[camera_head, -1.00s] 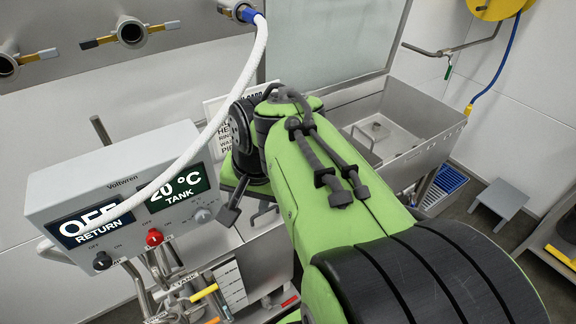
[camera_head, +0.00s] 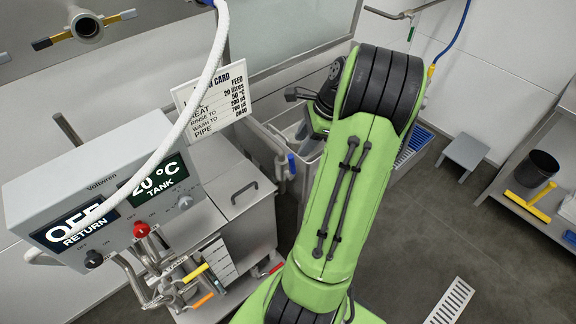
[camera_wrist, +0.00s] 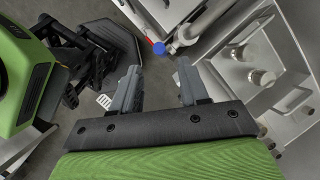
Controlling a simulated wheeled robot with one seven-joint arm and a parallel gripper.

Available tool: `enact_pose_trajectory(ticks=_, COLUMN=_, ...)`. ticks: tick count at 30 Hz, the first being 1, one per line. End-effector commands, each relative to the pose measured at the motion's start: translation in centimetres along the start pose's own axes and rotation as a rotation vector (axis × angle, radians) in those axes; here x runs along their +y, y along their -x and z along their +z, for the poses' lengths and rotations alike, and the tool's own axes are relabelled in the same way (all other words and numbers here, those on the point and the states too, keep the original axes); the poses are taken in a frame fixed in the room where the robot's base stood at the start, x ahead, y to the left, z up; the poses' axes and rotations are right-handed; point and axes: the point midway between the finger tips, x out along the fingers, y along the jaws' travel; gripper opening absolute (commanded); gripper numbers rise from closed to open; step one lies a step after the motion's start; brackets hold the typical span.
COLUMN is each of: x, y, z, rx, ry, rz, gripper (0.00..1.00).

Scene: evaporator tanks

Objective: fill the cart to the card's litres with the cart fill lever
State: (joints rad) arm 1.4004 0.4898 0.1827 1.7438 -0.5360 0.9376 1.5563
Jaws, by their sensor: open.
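In the head view the white card (camera_head: 215,100) stands behind the control box, partly covered by the white hose; it reads 20 litres, 50 °C, 200 µS, 700 µS and DN40. The steel cart (camera_head: 243,215) stands beside the box, with a white scale plate (camera_head: 219,262) on its front. Several levers sit below the box, among them a yellow-handled lever (camera_head: 195,272) and an orange-handled one (camera_head: 203,300); I cannot tell which is the cart fill lever. My gripper (camera_wrist: 156,88) is open and empty in the wrist view, apart from a blue-ended lever (camera_wrist: 158,48) beyond its fingertips.
The grey control box (camera_head: 95,190) shows OFF return and 20 °C tank. A red knob (camera_head: 141,230) sits on its front. A grey stool (camera_head: 463,155) and a shelf with a black bucket (camera_head: 537,168) stand at right. The floor between is clear.

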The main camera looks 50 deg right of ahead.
Motion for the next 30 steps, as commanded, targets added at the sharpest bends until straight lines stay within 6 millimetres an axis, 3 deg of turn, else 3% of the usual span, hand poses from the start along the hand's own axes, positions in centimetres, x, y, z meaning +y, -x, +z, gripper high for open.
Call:
enact_pose_trajectory(ticks=1, x=0.1, y=-1.9, z=-0.1, rx=-0.002, ry=-0.001, rz=0.005, gripper=0.44)
enact_pose_trajectory(ticks=6, x=0.2, y=-6.2, z=-0.1, rx=-0.001, ry=0.001, rz=0.005, gripper=0.44)
enact_pose_trajectory(ticks=12, x=0.1, y=-9.8, z=-0.1, rx=0.0, ry=0.001, rz=0.002, gripper=0.44)
enact_pose_trajectory(ticks=23, x=0.0, y=-10.7, z=-0.1, rx=0.002, ry=0.001, rz=0.0, gripper=0.44)
enact_pose_trajectory(ticks=30, x=0.0, y=-10.6, z=-0.1, rx=0.002, ry=0.001, rz=0.0, gripper=0.09)
